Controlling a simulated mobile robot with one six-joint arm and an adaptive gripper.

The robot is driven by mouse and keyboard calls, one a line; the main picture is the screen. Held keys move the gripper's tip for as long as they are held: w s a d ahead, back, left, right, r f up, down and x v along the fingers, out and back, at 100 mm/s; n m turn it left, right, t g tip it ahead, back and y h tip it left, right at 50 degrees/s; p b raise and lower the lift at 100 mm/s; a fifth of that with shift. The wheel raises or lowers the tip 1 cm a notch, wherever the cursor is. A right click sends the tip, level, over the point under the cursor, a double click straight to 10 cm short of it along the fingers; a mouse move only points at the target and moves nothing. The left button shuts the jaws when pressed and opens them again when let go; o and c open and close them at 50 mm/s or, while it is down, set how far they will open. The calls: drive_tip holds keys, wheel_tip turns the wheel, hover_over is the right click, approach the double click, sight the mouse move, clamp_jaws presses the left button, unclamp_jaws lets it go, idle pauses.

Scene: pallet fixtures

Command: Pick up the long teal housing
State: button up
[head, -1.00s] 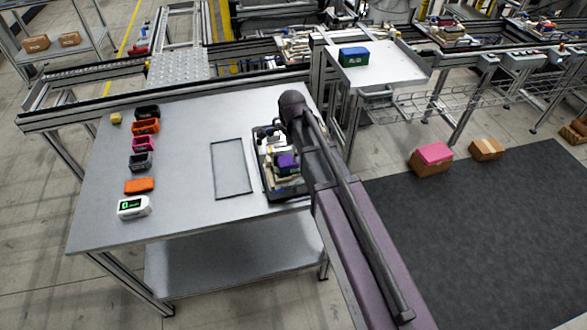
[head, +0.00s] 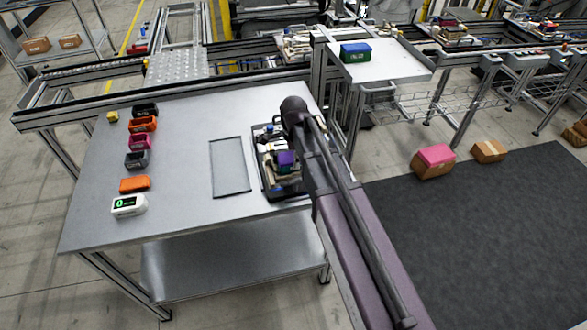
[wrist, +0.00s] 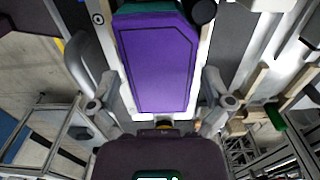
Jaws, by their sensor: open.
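In the wrist view a purple block (wrist: 155,60) with a dark outline fills the space between the fingers of my gripper (wrist: 158,75). A teal edge (wrist: 140,7) shows beyond it at the top; I cannot tell whether this is the long teal housing. My gripper is open, and I see no clear contact with the block. In the head view the purple block (head: 286,160) sits among pale parts on a dark pallet (head: 272,194) at the table's right edge. My arm stands over the pallet and hides the gripper and part of the pallet there.
An empty thin-rimmed tray (head: 230,170) lies left of the pallet on the grey table (head: 180,205). A blue-green box (head: 355,53) stands on a raised shelf behind.

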drive_tip(key=shift+f+b, duration=0.35)
drive_tip(key=shift+f, duration=0.25)
drive_tip(key=c, duration=1.1)
drive_tip(key=shift+r, duration=0.2)
drive_tip(key=shift+r+p, duration=1.8)
drive_tip(key=shift+p, duration=0.15)
drive_tip(key=s, duration=1)
drive_tip(key=s+r+p, duration=0.1)
drive_tip(key=s, duration=0.5)
drive_tip(key=shift+d, duration=0.2)
